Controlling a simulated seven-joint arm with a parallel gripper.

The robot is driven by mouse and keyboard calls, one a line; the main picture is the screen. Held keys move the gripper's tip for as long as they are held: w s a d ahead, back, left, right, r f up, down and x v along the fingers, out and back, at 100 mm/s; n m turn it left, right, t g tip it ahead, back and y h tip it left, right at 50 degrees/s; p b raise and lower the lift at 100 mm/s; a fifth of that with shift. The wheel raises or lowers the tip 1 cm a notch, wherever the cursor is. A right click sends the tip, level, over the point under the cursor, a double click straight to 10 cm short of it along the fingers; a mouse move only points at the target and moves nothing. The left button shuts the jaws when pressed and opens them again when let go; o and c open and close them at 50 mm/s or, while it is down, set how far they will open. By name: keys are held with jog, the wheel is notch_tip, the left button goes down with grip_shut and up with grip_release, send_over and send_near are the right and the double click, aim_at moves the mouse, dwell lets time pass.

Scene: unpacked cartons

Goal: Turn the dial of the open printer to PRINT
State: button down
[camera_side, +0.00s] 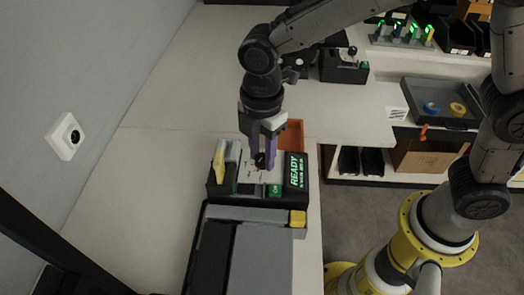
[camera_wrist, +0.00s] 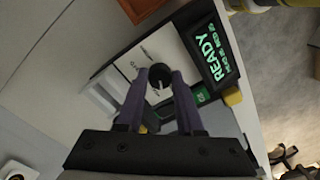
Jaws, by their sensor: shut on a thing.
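The printer (camera_side: 218,190) is a dark unit on the white bench with a white panel (camera_side: 248,178) on top. A small black round dial (camera_wrist: 158,90) stands on that panel in the wrist view. It also shows in the side view (camera_side: 261,161). My gripper (camera_side: 264,153) points down over the panel, its two purple fingers on either side of the dial and shut on it. The fingers also show in the wrist view (camera_wrist: 160,76). Lettering beside the dial is too small and tilted to read. The display (camera_side: 296,171) glows green with READY; its lower lines are unclear.
A green button (camera_side: 274,190) sits close by the display. An orange bin (camera_side: 291,135) stands just behind the printer. A grey slab with a yellow corner block (camera_side: 298,218) lies in front. Another black device (camera_side: 344,66) stands farther back. The bench is clear at left.

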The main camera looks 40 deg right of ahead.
jog(key=m, duration=0.4)
jog(key=shift+r+m, duration=0.1)
jog(key=shift+m, duration=0.2)
jog(key=m, duration=0.3)
jog(key=shift+m, duration=0.4)
jog(key=m, duration=1)
jog(key=shift+m, duration=0.4)
jog(key=m, duration=0.8)
jog(key=shift+m, duration=1.9)
